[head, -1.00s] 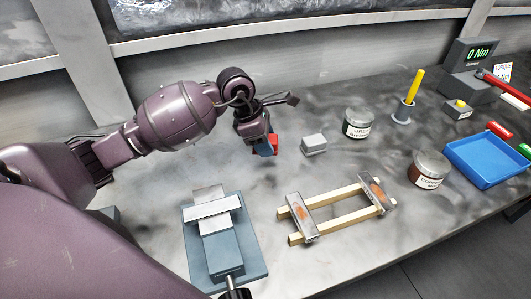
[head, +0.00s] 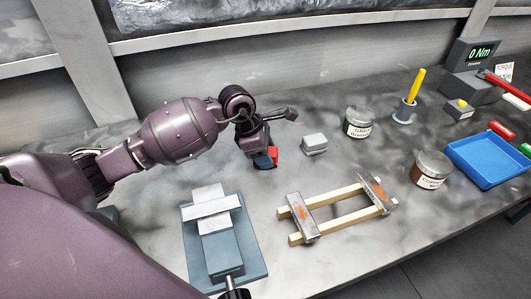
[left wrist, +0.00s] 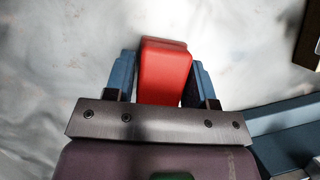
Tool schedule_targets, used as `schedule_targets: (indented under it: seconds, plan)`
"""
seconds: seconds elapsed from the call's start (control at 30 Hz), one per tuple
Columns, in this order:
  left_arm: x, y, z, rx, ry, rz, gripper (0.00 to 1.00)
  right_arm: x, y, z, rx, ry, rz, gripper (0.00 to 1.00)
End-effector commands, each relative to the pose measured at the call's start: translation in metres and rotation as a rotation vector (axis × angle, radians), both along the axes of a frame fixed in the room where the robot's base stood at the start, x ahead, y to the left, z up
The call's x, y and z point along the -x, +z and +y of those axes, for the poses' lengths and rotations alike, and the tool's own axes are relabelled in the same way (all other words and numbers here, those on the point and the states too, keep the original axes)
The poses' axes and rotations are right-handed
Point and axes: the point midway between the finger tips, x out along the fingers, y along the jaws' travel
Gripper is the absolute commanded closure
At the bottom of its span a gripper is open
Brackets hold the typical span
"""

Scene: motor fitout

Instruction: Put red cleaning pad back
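The red cleaning pad (left wrist: 165,72) is a small red block between the two blue fingers of my left gripper (left wrist: 162,85) in the left wrist view. The gripper is shut on it. In the head view the left gripper (head: 264,160) points down over the back left of the bench, and the pad (head: 273,155) shows red at its fingers. I cannot tell whether the pad touches the bench top. A grey block (head: 314,144) lies just to the right of it. My right gripper is not in view.
A blue-grey vise-like fixture (head: 255,255) stands in front. A wooden frame with metal plates (head: 335,216) lies to its right. Two labelled jars (head: 358,122) (head: 430,168), a yellow-handled tool (head: 411,90) and a blue tray (head: 485,165) stand further right.

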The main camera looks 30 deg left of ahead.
Motion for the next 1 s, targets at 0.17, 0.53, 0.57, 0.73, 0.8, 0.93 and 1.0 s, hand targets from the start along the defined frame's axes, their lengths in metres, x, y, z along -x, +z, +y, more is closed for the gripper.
schedule_targets:
  seconds: [0.17,0.53,0.57,0.73,0.8,0.93,1.0]
  plan:
    - [0.004,-0.006,-0.002,0.001,-0.004,0.015,0.29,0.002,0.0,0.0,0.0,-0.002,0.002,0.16]
    - [0.006,-0.008,-0.003,0.002,-0.005,0.024,0.29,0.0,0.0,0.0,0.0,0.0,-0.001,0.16]
    - [0.006,-0.007,-0.003,0.003,-0.005,0.024,0.29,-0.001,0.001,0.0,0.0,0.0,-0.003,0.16]
    - [0.007,0.007,0.002,-0.001,-0.005,0.021,0.29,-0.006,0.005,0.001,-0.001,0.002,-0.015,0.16]
    - [0.008,0.019,0.006,-0.002,-0.004,0.016,0.29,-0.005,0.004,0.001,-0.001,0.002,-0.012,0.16]
    - [0.011,0.045,0.016,-0.003,-0.004,0.012,0.29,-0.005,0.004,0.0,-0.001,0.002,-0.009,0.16]
    - [0.013,0.058,0.021,-0.004,-0.003,0.011,0.29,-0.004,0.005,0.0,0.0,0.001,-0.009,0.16]
